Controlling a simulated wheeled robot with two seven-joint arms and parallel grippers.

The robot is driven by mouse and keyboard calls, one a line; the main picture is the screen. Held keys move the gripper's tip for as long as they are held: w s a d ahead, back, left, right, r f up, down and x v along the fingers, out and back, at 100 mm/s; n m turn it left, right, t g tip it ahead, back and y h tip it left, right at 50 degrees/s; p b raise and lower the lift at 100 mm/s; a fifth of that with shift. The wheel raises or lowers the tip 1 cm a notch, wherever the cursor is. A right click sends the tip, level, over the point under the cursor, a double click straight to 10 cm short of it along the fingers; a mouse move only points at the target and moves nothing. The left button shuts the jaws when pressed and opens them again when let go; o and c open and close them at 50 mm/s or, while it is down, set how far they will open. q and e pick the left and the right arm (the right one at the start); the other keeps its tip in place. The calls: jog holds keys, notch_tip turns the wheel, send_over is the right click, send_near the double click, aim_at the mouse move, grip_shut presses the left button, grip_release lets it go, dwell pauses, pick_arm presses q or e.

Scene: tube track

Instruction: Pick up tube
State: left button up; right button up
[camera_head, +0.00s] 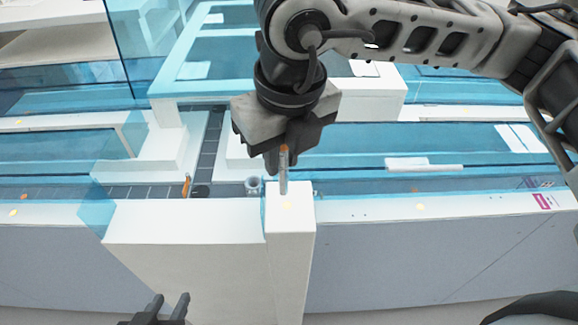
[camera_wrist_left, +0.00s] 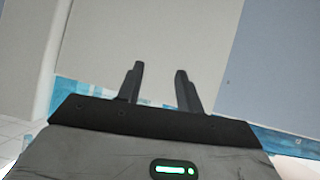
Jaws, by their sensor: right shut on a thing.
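A slim tube with an orange top (camera_head: 283,172) hangs upright from my right gripper (camera_head: 284,149), which is shut on its upper end. The tube's lower end shows in front of the white block (camera_head: 290,230); I cannot tell whether it touches anything. A second orange tube (camera_head: 187,186) stands on the dark track further left. My left gripper (camera_head: 168,306) is open and empty at the bottom of the head view, low in front of the white machine. Its two spread fingers also show in the left wrist view (camera_wrist_left: 160,85), with nothing between them.
A small round grey holder (camera_head: 253,186) sits on the track just left of the held tube. A dark round piece (camera_head: 201,191) is beside the second tube. Clear blue panels (camera_head: 98,205) and white housings surround the track.

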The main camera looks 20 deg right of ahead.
jog(key=s+a+r+b, duration=0.1)
jog(key=s+a+r, duration=0.6)
jog(key=a, duration=0.3)
jog(key=shift+s+r, duration=0.4)
jog(key=shift+r, duration=0.2)
jog(key=shift+d, duration=0.1)
